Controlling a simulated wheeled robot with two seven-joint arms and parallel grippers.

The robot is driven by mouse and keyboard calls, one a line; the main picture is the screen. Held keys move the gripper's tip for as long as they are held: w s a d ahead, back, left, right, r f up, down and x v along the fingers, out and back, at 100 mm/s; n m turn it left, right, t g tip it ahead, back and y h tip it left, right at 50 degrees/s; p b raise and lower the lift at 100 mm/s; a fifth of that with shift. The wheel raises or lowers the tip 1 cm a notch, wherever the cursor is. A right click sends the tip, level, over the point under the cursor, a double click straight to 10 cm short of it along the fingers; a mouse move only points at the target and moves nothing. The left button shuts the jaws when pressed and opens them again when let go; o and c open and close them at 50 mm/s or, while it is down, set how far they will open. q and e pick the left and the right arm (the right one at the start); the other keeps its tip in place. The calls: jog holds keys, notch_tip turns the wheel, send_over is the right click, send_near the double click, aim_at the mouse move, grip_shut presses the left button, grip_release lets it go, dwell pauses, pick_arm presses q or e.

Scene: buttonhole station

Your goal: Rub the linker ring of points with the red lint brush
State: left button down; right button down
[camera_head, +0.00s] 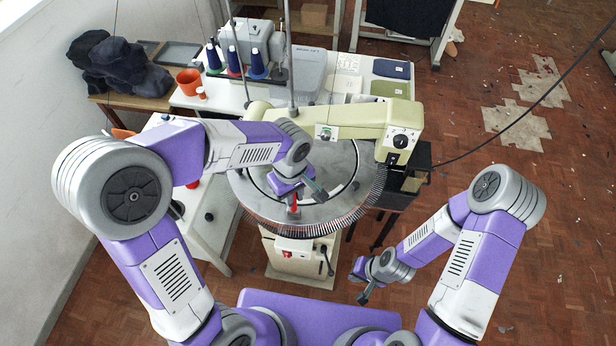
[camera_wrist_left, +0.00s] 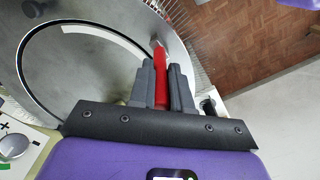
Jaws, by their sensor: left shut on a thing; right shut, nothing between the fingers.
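The linker is a cream machine with a round grey plate, and its ring of points (camera_head: 310,221) runs along the plate's rim. In the left wrist view the ring of points (camera_wrist_left: 190,30) shows at the top. My left gripper (camera_head: 294,206) is over the near part of the plate. It is shut on the red lint brush (camera_head: 295,200), whose red handle (camera_wrist_left: 161,68) stands between the fingers in the wrist view. The brush's tip points toward the rim; I cannot tell if it touches the points. My right gripper (camera_head: 364,294) is shut and empty, low at the right, away from the linker.
The linker's cream arm (camera_head: 365,118) spans the back of the plate. Behind it a white table (camera_head: 215,97) carries blue thread cones (camera_head: 258,62), an orange pot (camera_head: 189,81) and folded cloths (camera_head: 391,69). The floor at the right is mostly clear.

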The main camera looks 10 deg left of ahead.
pick_arm(q)
jog(key=shift+d, duration=0.15)
jog(key=d+r+p, duration=0.3)
jog(key=r+p, duration=0.1)
jog(key=r, duration=0.4)
jog(key=shift+d+p, duration=0.3)
jog(key=shift+p, duration=0.1)
